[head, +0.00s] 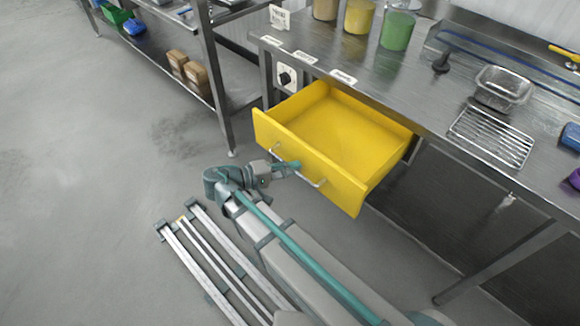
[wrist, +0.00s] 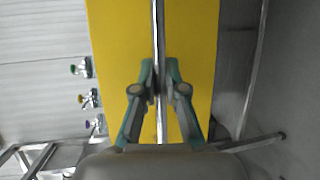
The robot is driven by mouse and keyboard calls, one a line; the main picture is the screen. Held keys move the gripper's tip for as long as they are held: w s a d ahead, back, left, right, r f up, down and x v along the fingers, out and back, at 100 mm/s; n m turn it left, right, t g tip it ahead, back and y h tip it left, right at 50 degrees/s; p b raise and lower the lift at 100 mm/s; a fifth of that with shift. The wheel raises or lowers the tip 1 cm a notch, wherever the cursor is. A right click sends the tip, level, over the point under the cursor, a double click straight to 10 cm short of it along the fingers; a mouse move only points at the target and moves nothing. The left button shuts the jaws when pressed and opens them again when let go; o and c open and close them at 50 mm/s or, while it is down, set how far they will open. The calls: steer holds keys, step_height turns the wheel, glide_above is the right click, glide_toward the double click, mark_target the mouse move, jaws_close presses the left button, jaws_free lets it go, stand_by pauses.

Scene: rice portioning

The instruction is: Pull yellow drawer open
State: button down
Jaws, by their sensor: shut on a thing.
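The yellow drawer (head: 345,127) is pulled well out from under the steel worktop in the head view, and its inside looks empty. Its front (wrist: 193,45) fills the middle of the wrist view. A metal bar handle (head: 318,183) runs across the drawer front, and it also shows in the wrist view (wrist: 157,30). My gripper (head: 292,166) is at the handle, left of its middle in the head view. In the wrist view my gripper's fingers (wrist: 160,80) are shut on the handle, one on each side.
The steel worktop (head: 405,90) carries several coloured containers, including a green one (head: 397,31), a metal pan (head: 503,86) and a wire rack (head: 491,136). A shelf unit with brown boxes (head: 196,78) stands at the back left. The floor (head: 80,150) at left is clear.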

steer(key=c, duration=1.2)
jaws_free()
steer(key=v, duration=0.7)
steer(key=shift+a, duration=0.2)
